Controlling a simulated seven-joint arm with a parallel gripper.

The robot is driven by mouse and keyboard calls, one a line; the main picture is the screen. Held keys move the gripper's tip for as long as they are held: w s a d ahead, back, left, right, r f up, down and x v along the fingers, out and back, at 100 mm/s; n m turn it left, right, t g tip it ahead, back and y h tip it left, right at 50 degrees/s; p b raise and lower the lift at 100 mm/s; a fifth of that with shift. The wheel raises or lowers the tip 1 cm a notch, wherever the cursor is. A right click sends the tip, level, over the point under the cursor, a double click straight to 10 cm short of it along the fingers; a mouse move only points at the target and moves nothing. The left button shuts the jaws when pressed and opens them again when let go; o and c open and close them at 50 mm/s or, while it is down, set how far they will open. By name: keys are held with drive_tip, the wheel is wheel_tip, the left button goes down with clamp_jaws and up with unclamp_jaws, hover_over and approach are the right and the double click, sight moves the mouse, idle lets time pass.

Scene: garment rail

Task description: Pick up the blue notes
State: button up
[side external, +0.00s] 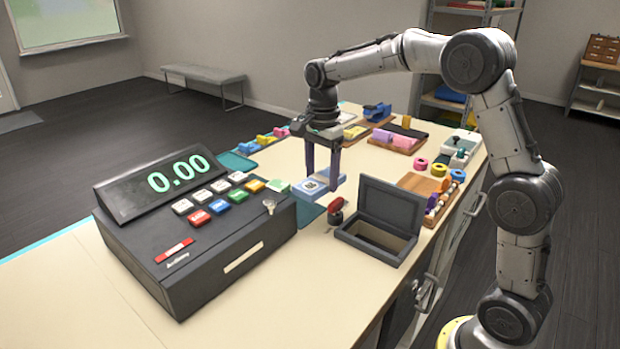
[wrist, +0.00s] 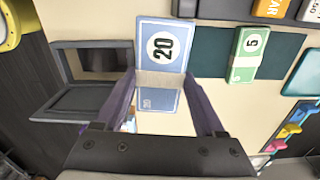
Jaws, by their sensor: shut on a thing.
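The blue notes (wrist: 161,46) are a banded stack marked 20. They show between my fingers in the wrist view and under my gripper in the side view (side external: 318,187). My gripper (side external: 322,186) points down, its two purple fingers shut on the blue notes from either side. In the wrist view the fingers of my gripper (wrist: 166,84) reach the notes' edges. The notes are near the counter top; I cannot tell whether they still touch it.
A black cash register (side external: 200,240) stands left of the notes. An open grey box (side external: 382,222) and a red item (side external: 335,211) are close on the right. Green notes (wrist: 246,54) marked 5 lie on a dark teal mat (wrist: 208,50). Several small goods crowd the counter behind.

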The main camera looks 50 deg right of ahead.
drive_tip(key=s+a+r, duration=0.1)
drive_tip(key=s+r, duration=0.5)
drive_tip(key=r, duration=0.1)
drive_tip(key=shift+r, duration=0.35)
idle(0.5)
